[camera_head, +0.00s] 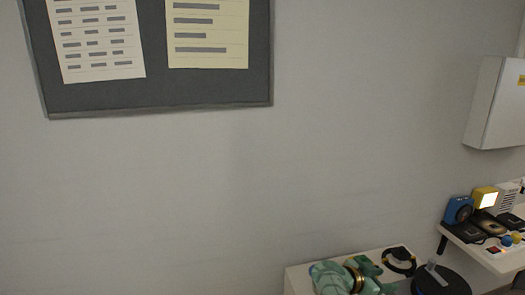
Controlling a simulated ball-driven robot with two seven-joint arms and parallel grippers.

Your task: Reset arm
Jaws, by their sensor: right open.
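My right gripper (378,276) is at the bottom of the head view, with green fingers beyond a gold ring on my mint-green arm. It is open and I see nothing between its fingers. It shows over a white-topped surface, and I cannot tell how far above it. My left gripper is not in view.
A black cable loop (399,262) lies on the white-topped surface (300,274). A black round object (455,284) is right of it. A shelf (503,262) at right holds a blue device (458,211), a lit yellow lamp (485,198) and small items. A wall cabinet (490,103) hangs above.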

